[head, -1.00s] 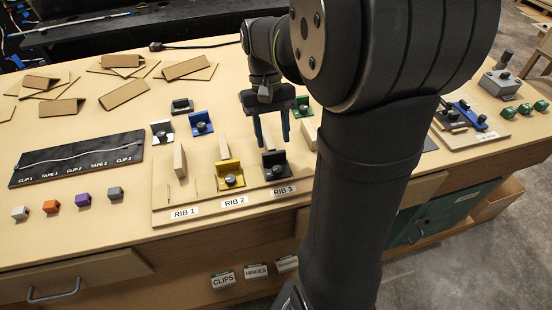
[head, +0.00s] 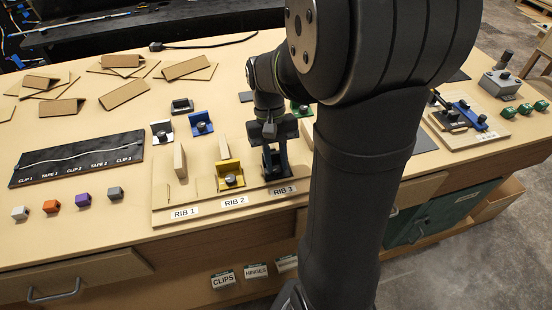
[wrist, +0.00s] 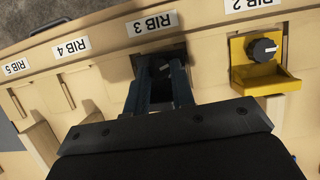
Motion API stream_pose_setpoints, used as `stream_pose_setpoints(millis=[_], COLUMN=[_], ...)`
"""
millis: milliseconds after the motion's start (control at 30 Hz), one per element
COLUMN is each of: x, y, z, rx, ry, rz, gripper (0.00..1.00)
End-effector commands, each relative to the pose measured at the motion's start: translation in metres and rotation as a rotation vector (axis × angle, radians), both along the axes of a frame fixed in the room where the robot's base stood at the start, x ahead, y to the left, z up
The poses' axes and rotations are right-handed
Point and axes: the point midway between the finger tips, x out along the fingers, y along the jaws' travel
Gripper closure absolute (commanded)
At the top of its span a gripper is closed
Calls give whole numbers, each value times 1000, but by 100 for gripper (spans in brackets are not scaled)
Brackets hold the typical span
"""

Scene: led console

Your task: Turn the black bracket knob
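In the wrist view my two fingers (wrist: 160,80) stand apart, one on each side of the knob. I cannot tell whether they touch it.
The yellow bracket (head: 229,184) with its knob stands close beside at RIB 2. Blue (head: 200,128) and green (head: 298,109) brackets stand behind. Wooden ribs, such as one (head: 180,161) at RIB 1, rise from the board. My arm hides the table's middle right.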

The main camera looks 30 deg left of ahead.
Motion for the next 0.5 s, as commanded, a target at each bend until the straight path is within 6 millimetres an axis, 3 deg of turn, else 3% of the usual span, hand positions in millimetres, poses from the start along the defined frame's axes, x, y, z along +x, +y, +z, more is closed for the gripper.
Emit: stream_pose_setpoints(millis=[167,500], x=[0,2], y=[0,-3], z=[0,0], rx=[1,1], ry=[1,1], rz=[-26,-327], gripper=[100,100])
